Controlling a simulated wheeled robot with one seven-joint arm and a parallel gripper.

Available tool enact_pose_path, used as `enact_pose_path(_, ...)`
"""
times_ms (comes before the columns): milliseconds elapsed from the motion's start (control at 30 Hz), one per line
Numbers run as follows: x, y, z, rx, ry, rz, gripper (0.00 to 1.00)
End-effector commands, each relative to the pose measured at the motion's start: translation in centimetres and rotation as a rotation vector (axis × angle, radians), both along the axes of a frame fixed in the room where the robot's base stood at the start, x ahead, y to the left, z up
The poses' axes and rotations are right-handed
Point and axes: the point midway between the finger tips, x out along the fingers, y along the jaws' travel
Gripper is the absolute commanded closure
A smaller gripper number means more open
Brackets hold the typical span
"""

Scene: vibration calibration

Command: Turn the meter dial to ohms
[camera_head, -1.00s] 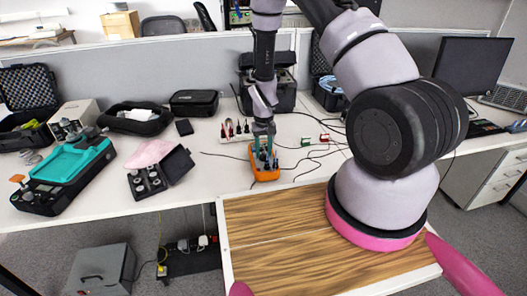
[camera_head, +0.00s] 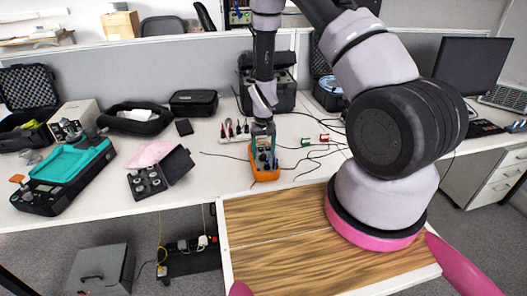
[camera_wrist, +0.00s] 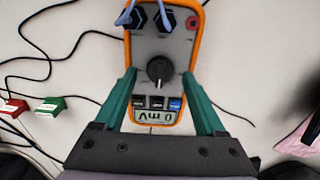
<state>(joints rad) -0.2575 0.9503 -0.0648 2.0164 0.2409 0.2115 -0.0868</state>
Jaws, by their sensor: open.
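The orange-rimmed meter (camera_head: 265,172) lies on the white bench below my gripper (camera_head: 263,142). In the wrist view the meter (camera_wrist: 201,14) appears upside down, its grey face toward the camera. Its round dark dial (camera_wrist: 160,71) sits between my gripper's (camera_wrist: 160,78) green fingers, which are open and stand on either side of the dial, apart from it. The display (camera_wrist: 155,117) below shows an upside-down "Vm" and a 0. Plugs with blue leads (camera_wrist: 145,17) are in its far end. My gripper's palm hides the nearest part of the bench.
A red clip (camera_wrist: 14,107) and a green clip (camera_wrist: 47,106) with black cables lie beside the meter. A row of screwdrivers (camera_head: 236,130) stands behind it. An open black weight case (camera_head: 160,172) and a teal-topped device (camera_head: 72,165) are to the left.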

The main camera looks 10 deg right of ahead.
Motion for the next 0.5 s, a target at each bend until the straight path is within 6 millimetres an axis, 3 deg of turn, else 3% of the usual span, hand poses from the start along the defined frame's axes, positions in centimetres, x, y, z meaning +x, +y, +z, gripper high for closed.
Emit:
enact_pose_path(167,0.1,0.0,1.1,0.000,-0.001,0.000,0.28)
enact_pose_path(500,0.1,0.1,7.7,0.001,-0.004,0.001,0.28)
